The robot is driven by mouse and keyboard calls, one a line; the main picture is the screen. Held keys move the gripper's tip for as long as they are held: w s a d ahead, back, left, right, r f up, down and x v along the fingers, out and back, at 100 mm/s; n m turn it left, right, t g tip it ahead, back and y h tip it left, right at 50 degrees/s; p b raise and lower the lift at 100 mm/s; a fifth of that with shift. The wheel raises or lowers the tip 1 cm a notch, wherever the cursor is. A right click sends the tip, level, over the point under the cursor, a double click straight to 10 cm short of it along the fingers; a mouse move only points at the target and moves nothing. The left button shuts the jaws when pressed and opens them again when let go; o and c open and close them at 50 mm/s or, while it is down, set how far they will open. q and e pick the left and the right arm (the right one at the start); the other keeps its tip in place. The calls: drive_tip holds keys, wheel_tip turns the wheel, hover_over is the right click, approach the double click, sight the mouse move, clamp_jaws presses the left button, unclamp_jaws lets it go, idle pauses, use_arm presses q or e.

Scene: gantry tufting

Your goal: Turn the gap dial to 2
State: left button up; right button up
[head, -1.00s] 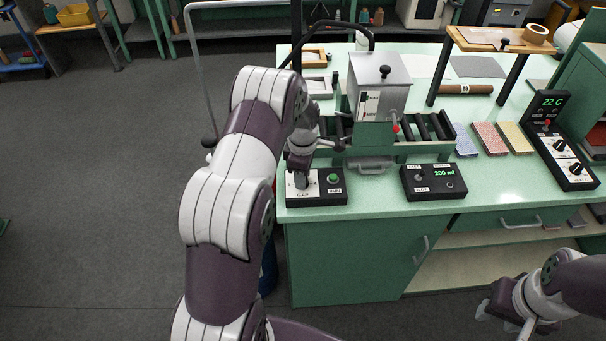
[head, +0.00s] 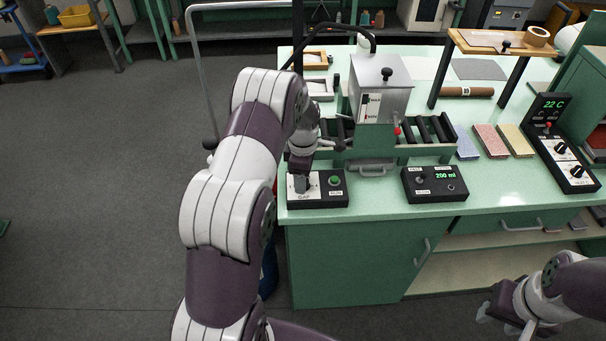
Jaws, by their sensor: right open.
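The gap control box (head: 342,198) sits at the front left corner of the green bench, with a white panel lettered GAP on its left and a green RUN button (head: 335,181) on its right. My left gripper (head: 302,183) points down over the white panel, at the place of the gap dial. The gripper hides the dial, so its pointer and setting cannot be read. I cannot tell whether the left fingers touch or grip the dial. My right gripper (head: 487,311) is open and empty, low at the right, in front of the bench and away from the box.
A black box with a 200 ml display (head: 434,184) stands right of the gap box. Behind are a metal hopper (head: 380,88) and dark rollers (head: 440,127). A 22 C panel (head: 560,140) stands at the right. Coloured pads and a small raised shelf (head: 500,42) occupy the bench's back right.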

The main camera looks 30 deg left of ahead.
use_arm(q)
drive_tip(key=shift+r, duration=0.35)
wheel_tip(320, 180, up, 12)
drive_tip(key=shift+p, duration=0.3)
